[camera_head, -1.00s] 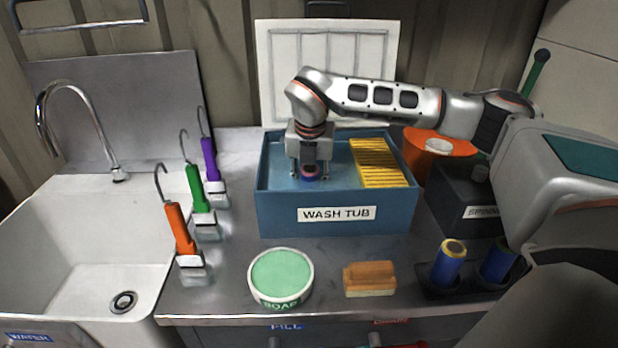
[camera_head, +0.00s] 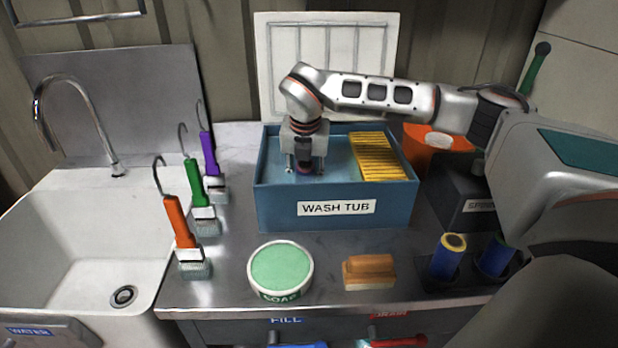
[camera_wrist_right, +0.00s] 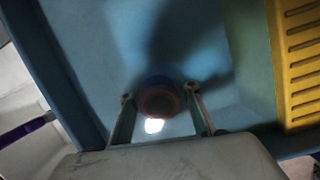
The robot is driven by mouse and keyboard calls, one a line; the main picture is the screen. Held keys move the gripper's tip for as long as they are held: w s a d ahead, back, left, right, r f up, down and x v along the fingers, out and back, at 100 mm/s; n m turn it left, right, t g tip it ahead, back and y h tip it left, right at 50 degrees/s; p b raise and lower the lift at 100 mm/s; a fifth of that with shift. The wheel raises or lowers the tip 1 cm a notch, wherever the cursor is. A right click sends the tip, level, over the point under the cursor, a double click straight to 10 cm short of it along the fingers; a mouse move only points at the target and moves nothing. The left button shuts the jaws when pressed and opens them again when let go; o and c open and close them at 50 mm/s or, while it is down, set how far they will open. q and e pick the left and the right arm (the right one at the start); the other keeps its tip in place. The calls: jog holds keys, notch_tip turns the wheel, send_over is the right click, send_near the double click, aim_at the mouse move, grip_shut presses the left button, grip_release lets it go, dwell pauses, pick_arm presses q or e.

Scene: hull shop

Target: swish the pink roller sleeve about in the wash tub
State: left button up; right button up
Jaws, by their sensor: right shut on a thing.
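The blue wash tub (camera_head: 281,209) stands on the metal counter with pale blue liquid inside. My right gripper (camera_head: 304,168) reaches down into the left part of the tub. It is shut on the roller sleeve (camera_wrist_right: 160,104), which shows a pinkish-red end with a blue band around it in the right wrist view. The two fingers (camera_wrist_right: 159,93) sit on either side of the sleeve. In the head view the sleeve is small, dark and mostly hidden under the gripper. How deep it sits in the liquid is hard to tell. My left gripper is not in view.
A yellow ribbed panel (camera_head: 376,157) fills the tub's right side. Several hooked brushes, including an orange one (camera_head: 178,222), stand left beside the sink (camera_head: 70,245). An orange bucket (camera_head: 426,150) is behind right.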

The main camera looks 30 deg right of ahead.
jog(key=shift+w+a, duration=0.4)
jog(key=shift+a, duration=0.2)
jog(key=shift+d, duration=0.1)
jog(key=shift+s+d+p, duration=0.3)
jog(key=shift+s+d, duration=0.3)
jog(key=shift+d, duration=0.35)
jog(key=shift+s+d+p, duration=0.3)
jog(key=shift+s+d, duration=0.3)
jog(key=shift+d, duration=0.3)
jog(key=shift+a, duration=0.1)
jog(key=shift+w+a, duration=0.6)
jog(key=shift+a, duration=0.3)
jog(key=shift+w+a, duration=0.6)
jog(key=shift+a, duration=0.3)
